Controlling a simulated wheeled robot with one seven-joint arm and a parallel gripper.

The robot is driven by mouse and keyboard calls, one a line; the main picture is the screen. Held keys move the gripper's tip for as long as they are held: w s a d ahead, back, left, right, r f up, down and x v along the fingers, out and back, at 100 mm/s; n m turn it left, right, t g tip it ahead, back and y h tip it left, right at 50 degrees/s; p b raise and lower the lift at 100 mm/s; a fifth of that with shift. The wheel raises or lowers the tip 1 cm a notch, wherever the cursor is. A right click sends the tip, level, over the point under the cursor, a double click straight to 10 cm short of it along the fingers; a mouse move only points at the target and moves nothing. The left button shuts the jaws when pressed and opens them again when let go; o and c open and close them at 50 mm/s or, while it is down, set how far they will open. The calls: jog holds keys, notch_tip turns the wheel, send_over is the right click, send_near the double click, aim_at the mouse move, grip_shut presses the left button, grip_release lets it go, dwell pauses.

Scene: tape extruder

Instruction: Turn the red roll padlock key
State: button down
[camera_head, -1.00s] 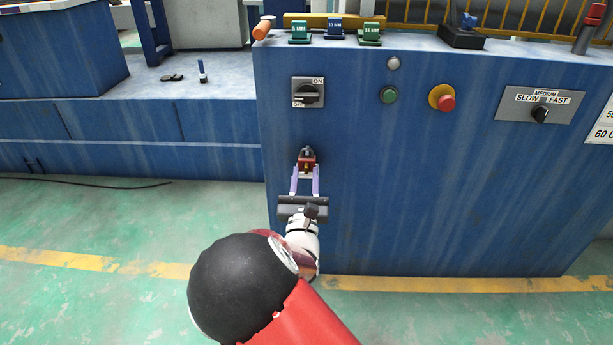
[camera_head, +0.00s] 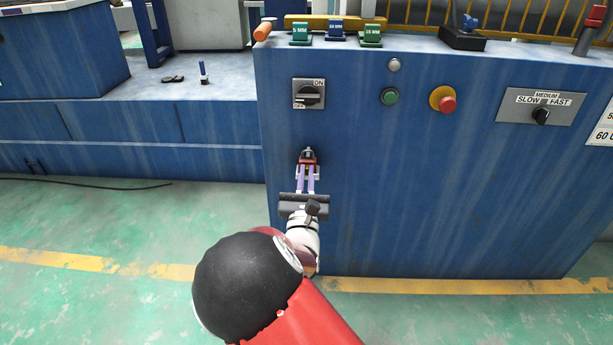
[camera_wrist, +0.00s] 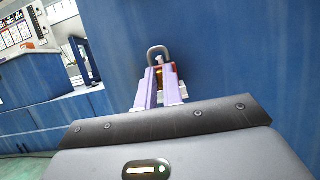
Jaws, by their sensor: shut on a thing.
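The red padlock (camera_head: 307,160) hangs by its grey shackle on the blue cabinet's front, below the ON/OFF switch. In the wrist view its shackle (camera_wrist: 158,52) rises above my fingers, and a small orange-brown part of the body shows between them. My gripper (camera_head: 307,172) is at the lower part of the padlock, with its purple fingers closed in on something small there. In the wrist view my gripper (camera_wrist: 159,80) covers most of the padlock front. The key is hidden by the fingers and I cannot make out its angle.
The ON/OFF switch (camera_head: 309,94) sits above the padlock. A green button (camera_head: 389,96), a red stop button (camera_head: 447,104) and a speed dial (camera_head: 540,116) are to the right. The cabinet front (camera_head: 420,200) around the padlock is otherwise bare.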

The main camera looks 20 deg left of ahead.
jog(key=shift+m, duration=0.3)
jog(key=m+h, duration=0.2)
jog(key=m, duration=0.2)
jog(key=shift+h, duration=0.3)
jog(key=m+h+b, duration=0.1)
jog(key=m+h, duration=0.1)
jog(key=m, duration=0.3)
jog(key=shift+f, duration=0.1)
jog(key=m+g+h+b, duration=0.1)
jog(key=m+h+b, duration=0.1)
jog(key=m, duration=0.2)
jog(key=shift+m, duration=0.3)
jog(key=shift+m+g+h, duration=0.6)
jog(key=shift+m+g, duration=0.1)
jog(key=shift+m, duration=1)
jog(key=c, duration=1.6)
grip_release()
jog(key=shift+o, duration=0.4)
